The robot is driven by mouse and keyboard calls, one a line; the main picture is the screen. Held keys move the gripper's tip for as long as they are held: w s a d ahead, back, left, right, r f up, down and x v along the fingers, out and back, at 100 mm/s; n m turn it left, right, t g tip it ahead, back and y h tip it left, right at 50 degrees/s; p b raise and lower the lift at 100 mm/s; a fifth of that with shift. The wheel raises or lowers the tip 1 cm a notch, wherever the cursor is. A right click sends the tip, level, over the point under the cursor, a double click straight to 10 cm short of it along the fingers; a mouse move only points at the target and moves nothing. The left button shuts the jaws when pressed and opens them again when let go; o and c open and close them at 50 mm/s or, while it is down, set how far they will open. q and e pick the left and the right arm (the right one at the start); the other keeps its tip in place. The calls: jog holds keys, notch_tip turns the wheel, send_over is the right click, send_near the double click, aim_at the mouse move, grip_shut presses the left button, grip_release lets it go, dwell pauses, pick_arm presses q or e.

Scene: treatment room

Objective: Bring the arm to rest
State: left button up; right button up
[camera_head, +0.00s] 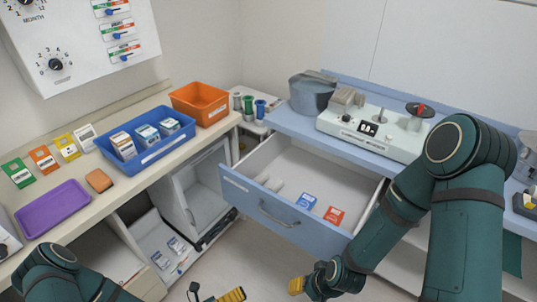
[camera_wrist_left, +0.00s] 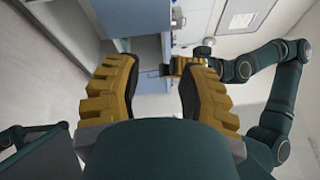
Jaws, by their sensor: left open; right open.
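My left gripper (camera_head: 232,295) shows only partly at the bottom edge of the head view, with one yellow finger in sight. In the left wrist view its two yellow fingers (camera_wrist_left: 157,78) stand wide apart with nothing held between them. My right gripper (camera_head: 297,286) is low in the head view, in front of the open drawer, with a yellow finger pointing left. It also shows small beyond the left fingers in the left wrist view (camera_wrist_left: 181,65). No object shows at its visible finger. My right arm (camera_head: 400,205) passes in front of the drawer's right corner.
An open blue-fronted drawer (camera_head: 280,212) holds a blue box (camera_head: 306,201) and a red box (camera_head: 333,215). The left counter carries a blue bin (camera_head: 177,140), an orange bin (camera_head: 212,115) and a purple tray (camera_head: 52,209). An open cabinet (camera_head: 205,190) lies below.

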pick_arm(q)
jog(key=s+f+m+g+y, duration=0.1)
jog(key=s+m+g+y, duration=0.2)
jog(key=s+m+g, duration=0.55)
jog(key=s+m+g+y, duration=0.25)
jog(key=m+g, duration=0.35)
jog(key=m, duration=0.8)
jog(key=w+a+r+m+t+y, duration=0.1)
jog(key=w+r+m+t+y, duration=0.2)
jog(key=w+m+t+y, duration=0.3)
jog(key=w+m+t, duration=0.1)
jog(key=w+m, duration=0.4)
jog(key=m, duration=0.4)
jog(key=shift+w+a+r+y, duration=0.2)
jog(key=shift+w+a+y, duration=0.1)
jog(key=shift+a+y, duration=0.1)
